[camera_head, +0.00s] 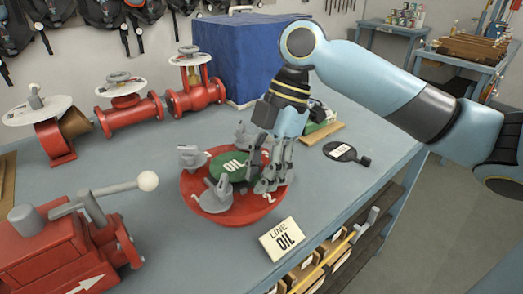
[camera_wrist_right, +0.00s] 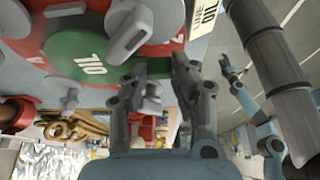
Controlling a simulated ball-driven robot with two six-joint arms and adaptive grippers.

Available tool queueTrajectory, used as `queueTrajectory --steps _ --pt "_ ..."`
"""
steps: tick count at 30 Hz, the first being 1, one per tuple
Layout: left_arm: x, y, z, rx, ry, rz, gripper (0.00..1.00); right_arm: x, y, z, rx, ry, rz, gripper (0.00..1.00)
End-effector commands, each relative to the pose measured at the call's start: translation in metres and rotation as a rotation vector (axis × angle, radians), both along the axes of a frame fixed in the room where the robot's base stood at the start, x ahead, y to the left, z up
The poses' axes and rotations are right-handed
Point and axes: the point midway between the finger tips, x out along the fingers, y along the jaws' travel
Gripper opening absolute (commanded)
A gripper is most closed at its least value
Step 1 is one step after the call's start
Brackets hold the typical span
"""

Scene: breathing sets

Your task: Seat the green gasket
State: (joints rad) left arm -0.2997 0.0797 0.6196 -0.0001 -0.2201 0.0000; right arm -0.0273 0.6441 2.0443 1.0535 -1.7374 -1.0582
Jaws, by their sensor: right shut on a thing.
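The green gasket (camera_head: 229,167), a disc marked OIL, lies inside the red round flange (camera_head: 225,216) among several grey clamps (camera_head: 215,196). It also shows in the right wrist view (camera_wrist_right: 70,48), with a green tab reaching between my fingers. My right gripper (camera_head: 272,180) points down at the right side of the flange, shut on the gasket's tab; its fingertips (camera_wrist_right: 157,72) partly hide the tab. Whether the gasket sits flat cannot be told. My left gripper (camera_wrist_right: 232,72) seems to show small in the right wrist view; its jaws are unclear.
A LINE OIL card (camera_head: 282,239) stands before the flange. A black tagged paddle (camera_head: 345,153) lies right of it. Red valves (camera_head: 196,95) line the back left, a red machine with a lever (camera_head: 75,245) fills the front left. A blue crate (camera_head: 240,55) stands behind.

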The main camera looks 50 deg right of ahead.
Motion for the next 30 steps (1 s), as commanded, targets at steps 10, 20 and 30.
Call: queueTrajectory --steps 10,20,30 --pt "0.000 0.000 -0.007 0.000 0.000 0.000 0.40 0.000 0.000 -0.010 0.000 0.000 0.000 0.00" --pt "0.000 0.000 -0.012 0.000 0.000 0.000 0.40 0.000 0.000 -0.018 0.000 0.000 0.000 0.00" --pt "0.000 0.000 -0.012 0.000 0.000 0.000 0.40 0.000 0.000 -0.018 0.000 0.000 0.000 0.52"
